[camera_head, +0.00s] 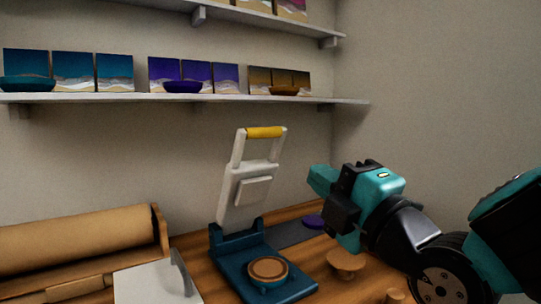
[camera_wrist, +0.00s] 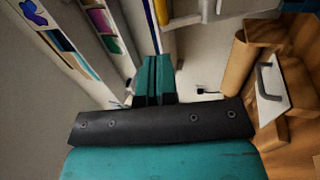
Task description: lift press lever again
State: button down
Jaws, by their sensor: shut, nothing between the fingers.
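The press stands on the wooden bench, with a dark blue base (camera_head: 262,276) and a pale lever frame (camera_head: 247,194) swung up, tilted slightly back. A yellow handle grip (camera_head: 265,132) is at the frame's top. A round wooden-topped piece with a teal rim (camera_head: 268,269) sits on the base. My gripper (camera_head: 312,178) is to the right of the lever frame, apart from it, pointing left. In the wrist view my gripper's teal fingers (camera_wrist: 154,80) are shut together with nothing between them. Part of the yellow grip (camera_wrist: 162,12) shows at the top of the wrist view.
A large brown roll (camera_head: 75,238) and a white board with a handle (camera_head: 155,283) lie left of the press. A purple disc (camera_head: 314,221) and a small wooden stand (camera_head: 346,262) are at the right. Shelves with coloured panels (camera_head: 73,72) run along the wall above.

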aim_at(264, 134)
jog(key=w+p, duration=0.1)
jog(key=p, duration=0.3)
jog(key=a+r+p, duration=0.1)
jog(key=p, duration=0.4)
jog(key=shift+w+a+r, duration=0.15)
jog(key=shift+w+r, duration=0.1)
jog(key=shift+w, duration=0.15)
jog(key=p+x, duration=0.3)
jog(key=x, duration=0.2)
jog(key=p+x, duration=0.3)
jog(key=x, duration=0.1)
jog(key=shift+w+a+f+p, duration=0.1)
jog(key=shift+w+a+p, duration=0.15)
jog(key=shift+w+p, duration=0.1)
jog(key=shift+w+a+p, duration=0.4)
jog(key=shift+w, duration=0.25)
